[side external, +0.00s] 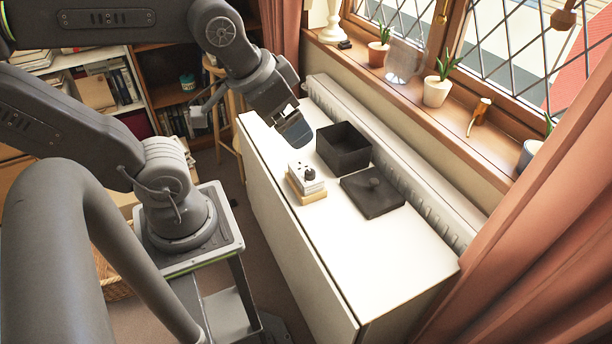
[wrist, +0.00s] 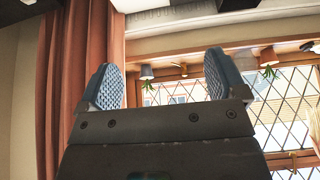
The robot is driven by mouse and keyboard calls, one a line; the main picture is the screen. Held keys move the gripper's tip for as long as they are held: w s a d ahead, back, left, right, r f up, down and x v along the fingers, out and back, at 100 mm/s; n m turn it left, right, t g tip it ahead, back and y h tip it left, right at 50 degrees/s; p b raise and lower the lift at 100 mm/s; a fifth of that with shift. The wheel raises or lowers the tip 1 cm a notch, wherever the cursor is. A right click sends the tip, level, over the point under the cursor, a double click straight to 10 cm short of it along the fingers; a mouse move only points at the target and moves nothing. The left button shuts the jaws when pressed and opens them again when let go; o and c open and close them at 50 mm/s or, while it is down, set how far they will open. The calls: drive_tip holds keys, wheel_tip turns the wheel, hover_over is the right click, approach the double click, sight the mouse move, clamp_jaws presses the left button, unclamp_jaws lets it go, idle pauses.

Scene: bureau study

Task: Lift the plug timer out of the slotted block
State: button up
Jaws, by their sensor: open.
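The plug timer (side external: 308,181) is a small white piece with dark parts on top, on the white cabinet top in the side view. It appears to sit in the slotted block (side external: 311,198), a light wooden base low beneath it; the slot itself is hidden. My gripper (side external: 297,132) is in the air above and behind the timer, apart from it, and tilted. In the wrist view my gripper (wrist: 163,82) shows two blue textured pads spread wide with nothing between them. The wrist view faces the window, and neither timer nor block is in it.
An open black box (side external: 343,160) stands close behind the timer to the right. A flat black lid (side external: 385,200) with a knob lies to the timer's right. The cabinet top (side external: 370,250) is clear toward the front. A radiator (side external: 440,212) and potted plants (side external: 436,92) line the window side.

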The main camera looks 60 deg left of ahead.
drive_tip(key=shift+o, duration=0.4)
drive_tip(key=n+g, duration=0.6)
drive_tip(key=n, duration=1.2)
hover_over(305, 178)
drive_tip(key=w+a, duration=0.1)
drive_tip(key=a, duration=0.2)
wheel_tip(305, 178, down, 21)
wheel_tip(305, 178, down, 8)
drive_tip(key=shift+w+d+r, duration=0.1)
drive_tip(key=shift+w+r, duration=0.05)
drive_tip(key=shift+r, duration=0.05)
drive_tip(key=shift+w+a+f, duration=0.1)
drive_tip(key=shift+f, duration=1.5)
drive_tip(key=shift+a+f, duration=0.1)
drive_tip(key=shift+f, duration=1.5)
drive_tip(key=shift+c, duration=0.4)
drive_tip(key=c, duration=1)
